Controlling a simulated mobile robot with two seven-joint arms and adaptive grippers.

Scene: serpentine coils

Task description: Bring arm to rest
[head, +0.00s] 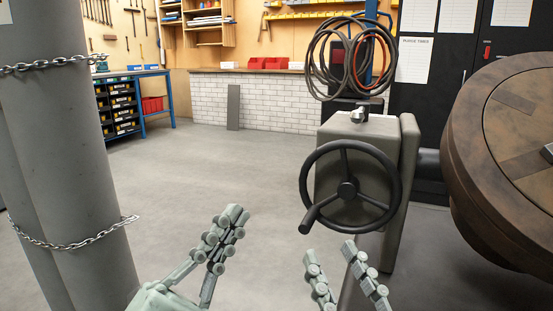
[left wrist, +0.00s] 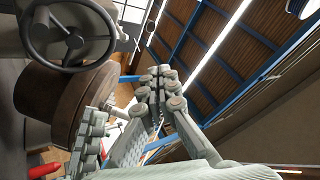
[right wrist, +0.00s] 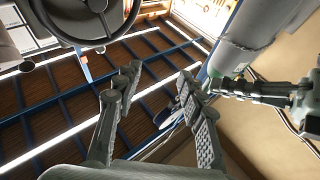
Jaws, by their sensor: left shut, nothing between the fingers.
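My left gripper (head: 236,212) is low in the middle of the head view, its fingers together and pointing up, with nothing between them. In the left wrist view (left wrist: 163,76) its fingertips also lie close together. My right gripper (head: 332,250) is further right, at the bottom edge of the head view. Its two fingers stand apart with an empty gap between them. The right wrist view also shows this open gap (right wrist: 158,80). Both grippers are in the air, and the right one appears just below the handwheel (head: 347,190) in the head view.
A grey machine housing (head: 400,200) carries the handwheel, with dark coils (head: 318,60) above it. A large brown round drum (head: 470,150) stands at right. A grey column with chains (head: 75,150) stands at left. Open floor (head: 200,165) lies between, before a white brick wall (head: 275,103).

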